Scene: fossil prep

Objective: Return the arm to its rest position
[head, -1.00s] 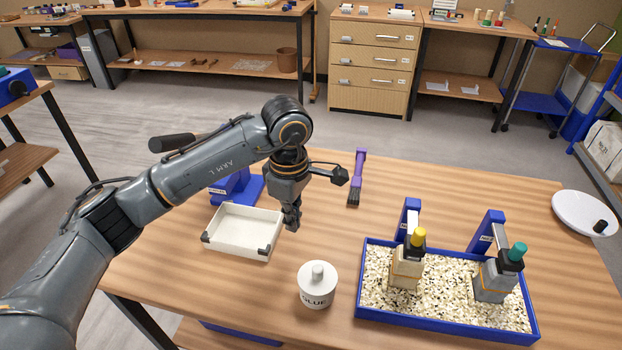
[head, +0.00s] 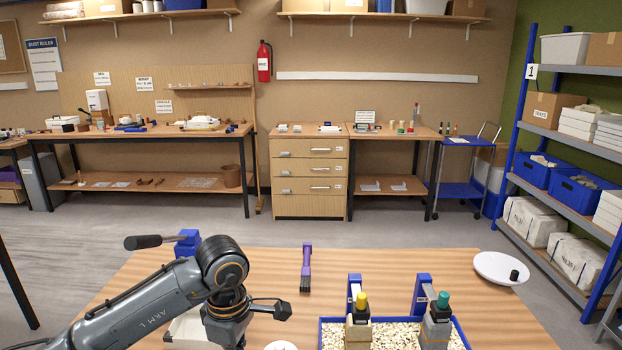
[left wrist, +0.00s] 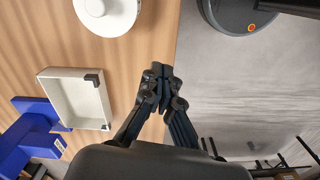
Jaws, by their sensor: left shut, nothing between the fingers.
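My left arm (head: 150,302) comes in from the lower left in the head view and reaches over the near table; its gripper is below the frame there. In the left wrist view my left gripper (left wrist: 160,75) is shut with its fingertips together and nothing between them. It hangs above the table's edge, apart from the white tray (left wrist: 53,98) and the white glue jar (left wrist: 108,14). In the head view only small parts of the tray (head: 180,330) and the jar (head: 281,346) show. My right gripper is not in view.
A purple-handled brush (head: 306,268) lies on the table (head: 420,265). A white dish (head: 495,268) is at right. A blue stand (left wrist: 40,125) is beside the white tray.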

